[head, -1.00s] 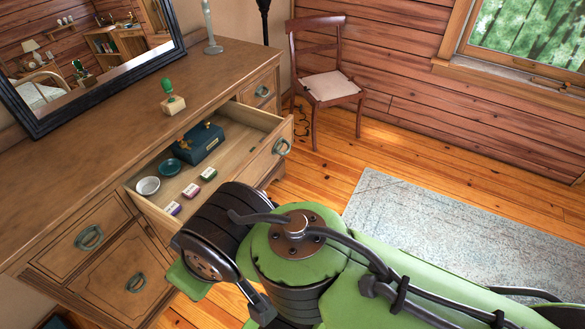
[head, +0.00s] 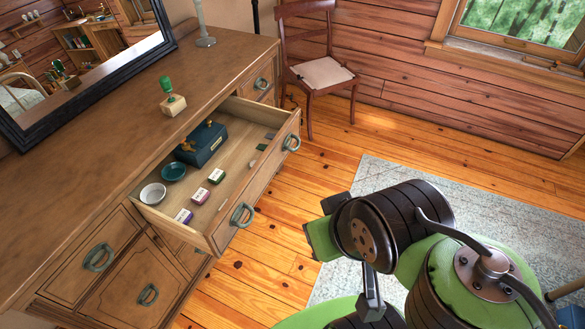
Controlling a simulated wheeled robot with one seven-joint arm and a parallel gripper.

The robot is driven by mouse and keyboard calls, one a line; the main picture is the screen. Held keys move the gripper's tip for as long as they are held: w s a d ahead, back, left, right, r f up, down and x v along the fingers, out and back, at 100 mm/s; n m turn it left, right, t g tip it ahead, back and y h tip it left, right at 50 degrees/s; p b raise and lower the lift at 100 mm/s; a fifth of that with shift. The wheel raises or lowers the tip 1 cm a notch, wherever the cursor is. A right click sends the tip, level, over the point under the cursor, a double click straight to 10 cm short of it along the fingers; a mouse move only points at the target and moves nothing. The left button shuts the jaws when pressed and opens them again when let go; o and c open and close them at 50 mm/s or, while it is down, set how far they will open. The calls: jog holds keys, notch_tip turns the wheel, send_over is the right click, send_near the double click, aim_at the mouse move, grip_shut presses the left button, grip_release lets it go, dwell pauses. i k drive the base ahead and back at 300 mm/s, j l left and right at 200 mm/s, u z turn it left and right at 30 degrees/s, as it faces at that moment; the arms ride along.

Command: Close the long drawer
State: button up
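The long drawer (head: 265,180) is pulled well out of the wooden dresser (head: 90,140) in the head view. Its front has two ring handles, a near one (head: 242,214) and a far one (head: 291,142). Inside lie a dark blue box (head: 203,145), a teal bowl (head: 174,171), a white bowl (head: 153,194) and several small labelled boxes (head: 200,195). My arm is to the right of the drawer front, apart from it, over the floor and rug. My gripper's fingers are not visible in the picture.
A wooden chair (head: 318,75) stands beyond the dresser's far end. A grey rug (head: 400,180) lies on the right. Bare floor (head: 275,245) is clear in front of the drawer. A stamp-like object (head: 172,104), a candlestick (head: 204,35) and a mirror (head: 95,60) stand on the dresser top.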

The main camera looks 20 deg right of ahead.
aim_at(247, 122)
jog(key=i+j+u, duration=0.1)
jog(key=i+u, duration=0.7)
jog(key=k, duration=0.1)
